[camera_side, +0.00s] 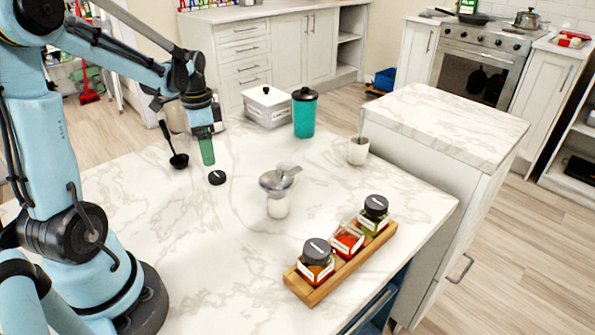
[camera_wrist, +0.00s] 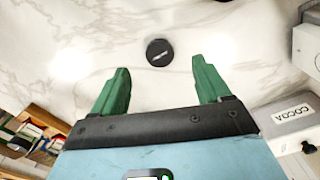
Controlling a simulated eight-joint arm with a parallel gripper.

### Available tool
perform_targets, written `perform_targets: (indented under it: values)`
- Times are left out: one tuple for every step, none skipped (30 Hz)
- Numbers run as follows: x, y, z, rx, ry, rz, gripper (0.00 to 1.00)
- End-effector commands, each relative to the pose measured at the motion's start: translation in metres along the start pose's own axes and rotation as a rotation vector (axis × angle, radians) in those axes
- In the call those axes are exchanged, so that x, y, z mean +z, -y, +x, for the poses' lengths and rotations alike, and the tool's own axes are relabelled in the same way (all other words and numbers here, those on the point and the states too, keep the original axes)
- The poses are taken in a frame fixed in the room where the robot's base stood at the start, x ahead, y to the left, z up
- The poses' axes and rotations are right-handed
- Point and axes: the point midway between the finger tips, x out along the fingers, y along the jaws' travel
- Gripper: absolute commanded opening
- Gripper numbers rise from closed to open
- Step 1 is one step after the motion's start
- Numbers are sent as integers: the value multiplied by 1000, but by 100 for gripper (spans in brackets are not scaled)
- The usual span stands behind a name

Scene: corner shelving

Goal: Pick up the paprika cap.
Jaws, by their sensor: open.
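A round black cap (camera_side: 217,177) with a pale label lies flat on the marble counter. It also shows in the wrist view (camera_wrist: 159,52), just beyond the fingertips and centred between them. Its label is too small to read. My gripper (camera_side: 207,160) has green fingers and points down, slightly left of the cap in the side view. In the wrist view the two fingers (camera_wrist: 157,66) are spread wide with nothing between them. An uncapped jar of red spice (camera_side: 347,241) stands in the middle of the wooden rack.
The wooden rack (camera_side: 322,289) also holds two jars with black lids. A funnel on a small jar (camera_side: 278,206) stands right of the cap. The counter's left front is clear.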

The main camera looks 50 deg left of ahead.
Motion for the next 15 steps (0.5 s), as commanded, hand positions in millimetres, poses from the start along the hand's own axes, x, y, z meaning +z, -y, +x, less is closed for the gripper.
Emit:
perform_targets:
  values:
    - [-1, 0, 7, 0, 0, 0, 76]
    - [-1, 0, 10, 0, 0, 0, 76]
    - [-1, 0, 13, -1, 0, 0, 76]
    - [-1, 0, 16, -1, 0, 0, 76]
    - [-1, 0, 17, -1, 0, 0, 76]
    - [-1, 0, 19, -1, 0, 0, 76]
    - [-1, 0, 20, -1, 0, 0, 76]
    - [-1, 0, 21, -1, 0, 0, 76]
    - [-1, 0, 22, -1, -1, 0, 76]
    - [-2, 0, 24, -1, -1, 0, 76]
    - [-2, 0, 27, -1, -1, 1, 76]
    - [-3, -1, 31, -1, 0, 1, 76]
    - [-4, -1, 34, -1, -1, 1, 76]
    - [-5, -2, 38, -1, -1, 2, 76]
    - [-6, -2, 44, -1, 0, 2, 76]
